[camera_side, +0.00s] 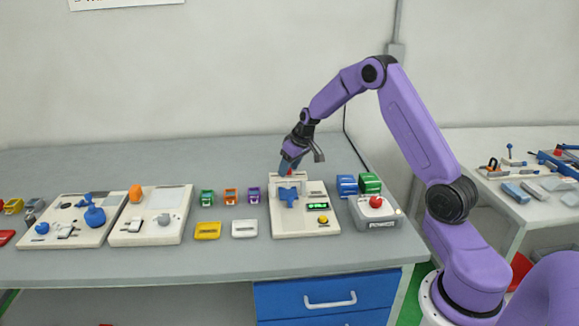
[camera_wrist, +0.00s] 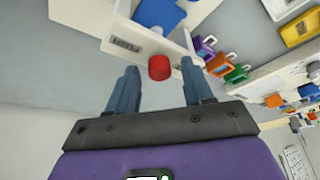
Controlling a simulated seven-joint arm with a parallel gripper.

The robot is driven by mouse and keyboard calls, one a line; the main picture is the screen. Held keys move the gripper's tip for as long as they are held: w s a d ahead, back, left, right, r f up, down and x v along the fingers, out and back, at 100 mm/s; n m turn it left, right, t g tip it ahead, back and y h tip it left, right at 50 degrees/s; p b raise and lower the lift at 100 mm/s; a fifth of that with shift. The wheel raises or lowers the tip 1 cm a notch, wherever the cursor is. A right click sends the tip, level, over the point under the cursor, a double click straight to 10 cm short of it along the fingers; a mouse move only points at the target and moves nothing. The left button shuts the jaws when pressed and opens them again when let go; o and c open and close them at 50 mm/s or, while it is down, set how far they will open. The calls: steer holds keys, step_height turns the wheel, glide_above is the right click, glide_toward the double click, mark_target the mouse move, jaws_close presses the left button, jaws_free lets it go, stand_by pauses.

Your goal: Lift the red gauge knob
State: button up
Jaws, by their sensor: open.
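The red gauge knob (camera_wrist: 159,67) is a short red cylinder on the edge of a white panel fixture (camera_wrist: 92,18). In the wrist view it sits between the two blue fingers of my gripper (camera_wrist: 158,78), with a gap on each side. In the side view my gripper (camera_side: 290,163) points down at the back of the white panel (camera_side: 291,233). Only a bit of red shows there between the fingers. My gripper is open and holds nothing.
The panel bears a blue knob (camera_side: 289,196), a green display (camera_side: 318,206) and a yellow button (camera_side: 323,220). A grey box with a red button (camera_side: 376,202) stands to the right. Small purple (camera_side: 254,195), orange and green items stand to the left. The table behind is clear.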

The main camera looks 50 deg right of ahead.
jaws_close()
steer(key=shift+r, duration=1.25)
jaws_free()
steer(key=v, duration=1.7)
steer(key=shift+s+r, duration=0.15)
